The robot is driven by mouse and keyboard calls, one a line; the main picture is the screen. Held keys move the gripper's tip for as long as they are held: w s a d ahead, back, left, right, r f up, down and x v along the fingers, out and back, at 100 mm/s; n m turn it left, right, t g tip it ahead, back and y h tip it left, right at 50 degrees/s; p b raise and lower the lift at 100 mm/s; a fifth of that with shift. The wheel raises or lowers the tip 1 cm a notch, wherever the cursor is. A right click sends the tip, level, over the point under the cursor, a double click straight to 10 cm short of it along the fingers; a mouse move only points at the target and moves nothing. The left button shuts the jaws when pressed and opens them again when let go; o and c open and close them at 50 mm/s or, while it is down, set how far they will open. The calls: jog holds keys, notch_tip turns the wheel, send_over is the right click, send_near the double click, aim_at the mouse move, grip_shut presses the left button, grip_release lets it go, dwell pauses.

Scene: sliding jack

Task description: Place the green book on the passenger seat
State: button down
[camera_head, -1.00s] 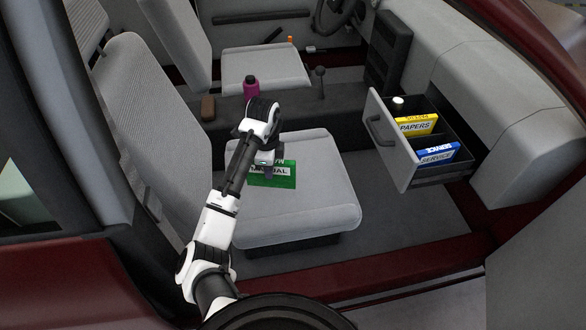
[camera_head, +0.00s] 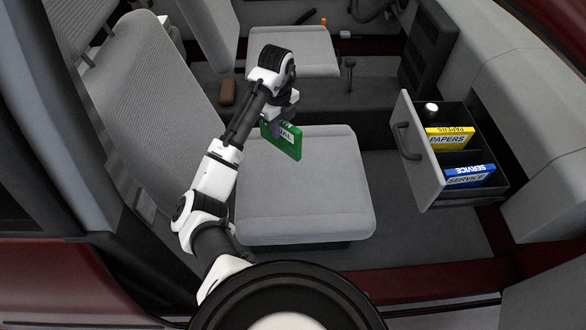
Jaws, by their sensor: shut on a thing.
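The green book (camera_head: 287,142) has a white label with partly hidden dark lettering. My gripper (camera_head: 275,127) is shut on its upper left part and holds it tilted over the rear edge of the passenger seat (camera_head: 305,195). I cannot tell whether the book's lower edge touches the cushion. The gripper and arm hide part of the book. The rest of the grey seat cushion is bare.
An open drawer (camera_head: 410,150) at the right holds a yellow papers box (camera_head: 449,138), a blue service box (camera_head: 470,177) and a small white-topped item (camera_head: 431,110). A gear lever (camera_head: 349,75) stands behind the seat. The seat backrest (camera_head: 155,95) rises at the left.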

aim_at(280, 140)
notch_tip(280, 140, down, 17)
jog(key=shift+f+p, duration=0.2)
jog(key=shift+p, duration=0.15)
jog(key=shift+f, duration=0.2)
jog(key=c, duration=1.4)
grip_release()
jog(key=shift+o, duration=0.2)
notch_tip(280, 140, up, 12)
jog(key=shift+r+b, duration=0.2)
jog(key=shift+b, duration=0.8)
